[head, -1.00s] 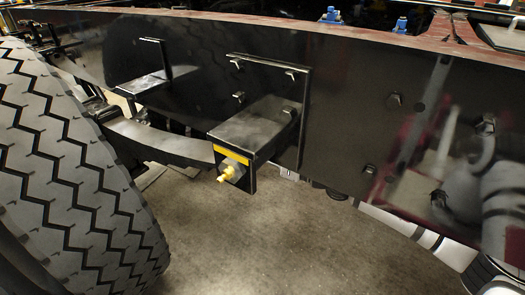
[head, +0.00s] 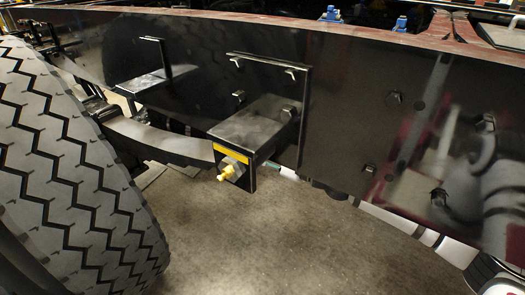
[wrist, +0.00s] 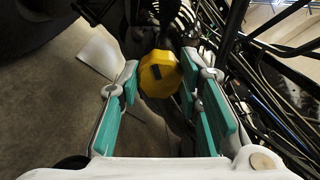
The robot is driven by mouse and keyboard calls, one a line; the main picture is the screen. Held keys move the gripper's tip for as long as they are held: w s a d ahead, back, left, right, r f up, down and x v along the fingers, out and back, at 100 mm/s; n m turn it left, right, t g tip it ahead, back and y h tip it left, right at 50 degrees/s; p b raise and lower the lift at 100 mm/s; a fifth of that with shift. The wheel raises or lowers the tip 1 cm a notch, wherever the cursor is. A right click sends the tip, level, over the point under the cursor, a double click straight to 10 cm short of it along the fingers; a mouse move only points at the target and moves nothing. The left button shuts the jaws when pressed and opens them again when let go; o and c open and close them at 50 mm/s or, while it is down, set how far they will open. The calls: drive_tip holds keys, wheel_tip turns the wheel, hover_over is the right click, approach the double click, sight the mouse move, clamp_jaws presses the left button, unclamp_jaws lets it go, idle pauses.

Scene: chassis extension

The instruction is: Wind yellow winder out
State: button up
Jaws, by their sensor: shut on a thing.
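The yellow winder (wrist: 160,73) shows in the wrist view as a yellow, many-sided knob with a dark slot in its face. My gripper (wrist: 160,78) has its two green-padded fingers on either side of the knob and is shut on it. In the head view, a black box bracket (head: 250,130) on the chassis rail carries a yellow strip and a small yellow fitting (head: 227,173) on its end face. I cannot tell whether this fitting and the knob are one part. My gripper is mostly hidden behind the rail there; a small pale and teal piece shows below it.
A large tyre (head: 70,180) stands at the left. The black chassis rail (head: 350,110) with bolts runs across the head view. In the wrist view, dark cables and pipes (wrist: 265,90) lie close to the right of my gripper. Concrete floor (head: 260,240) is open below the rail.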

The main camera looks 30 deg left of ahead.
drive_tip(key=m, duration=1.9)
drive_tip(key=shift+m, duration=0.3)
idle(2.8)
idle(0.4)
